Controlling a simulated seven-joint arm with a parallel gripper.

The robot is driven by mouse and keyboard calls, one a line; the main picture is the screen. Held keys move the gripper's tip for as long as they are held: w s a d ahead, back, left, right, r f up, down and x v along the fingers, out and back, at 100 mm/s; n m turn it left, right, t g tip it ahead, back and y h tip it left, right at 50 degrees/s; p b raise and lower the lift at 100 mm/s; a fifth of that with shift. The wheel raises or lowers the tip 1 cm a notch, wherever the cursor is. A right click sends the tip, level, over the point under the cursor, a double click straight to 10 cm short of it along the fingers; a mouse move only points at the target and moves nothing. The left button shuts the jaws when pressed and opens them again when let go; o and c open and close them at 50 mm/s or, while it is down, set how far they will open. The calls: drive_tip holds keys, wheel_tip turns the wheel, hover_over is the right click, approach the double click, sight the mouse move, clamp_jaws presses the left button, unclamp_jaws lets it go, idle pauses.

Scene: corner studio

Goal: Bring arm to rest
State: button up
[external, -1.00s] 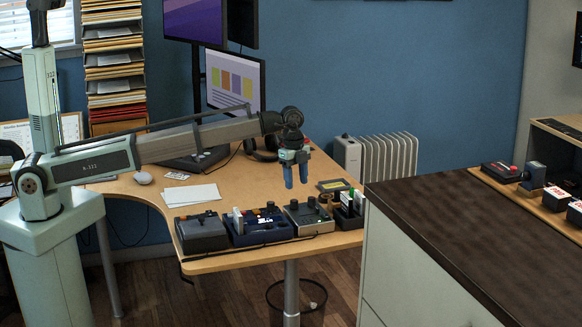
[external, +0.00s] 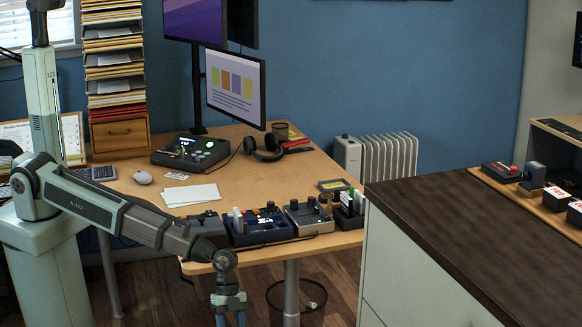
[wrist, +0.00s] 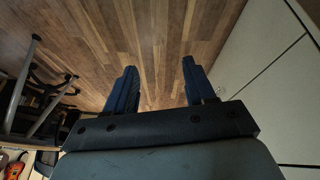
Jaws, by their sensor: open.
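My gripper (external: 230,317) hangs low at the front edge of the wooden desk (external: 135,187), pointing down, with its tips at the bottom of the external view. In the wrist view my gripper (wrist: 156,80) shows two blue fingers spread apart with nothing between them.
Several devices, such as a blue one (external: 258,226), line the desk's front edge. A dark-topped counter (external: 470,235) stands at the right. A wire waste bin (external: 305,302) is under the desk. A white radiator (external: 378,158) stands by the wall.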

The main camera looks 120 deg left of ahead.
drive_tip(key=s+d+f+n+g, duration=0.25)
drive_tip(key=s+d+f, duration=0.25)
drive_tip(key=s+f, duration=0.55)
drive_tip(key=s+d+f+n+g+y, duration=0.1)
drive_tip(key=s+f+g, duration=0.1)
drive_tip(key=s, duration=1)
drive_tip(key=s+f+n+g+y, duration=0.1)
drive_tip(key=s+f+n+g, duration=0.1)
drive_tip(key=s, duration=1.1)
drive_tip(key=s+d+f+n+g+y, duration=0.1)
drive_tip(key=s+f+g, duration=0.2)
drive_tip(key=s, duration=0.9)
drive_tip(key=shift+s+d+f+y, duration=0.3)
drive_tip(key=shift+d+f+y, duration=0.1)
drive_tip(key=shift+f, duration=0.1)
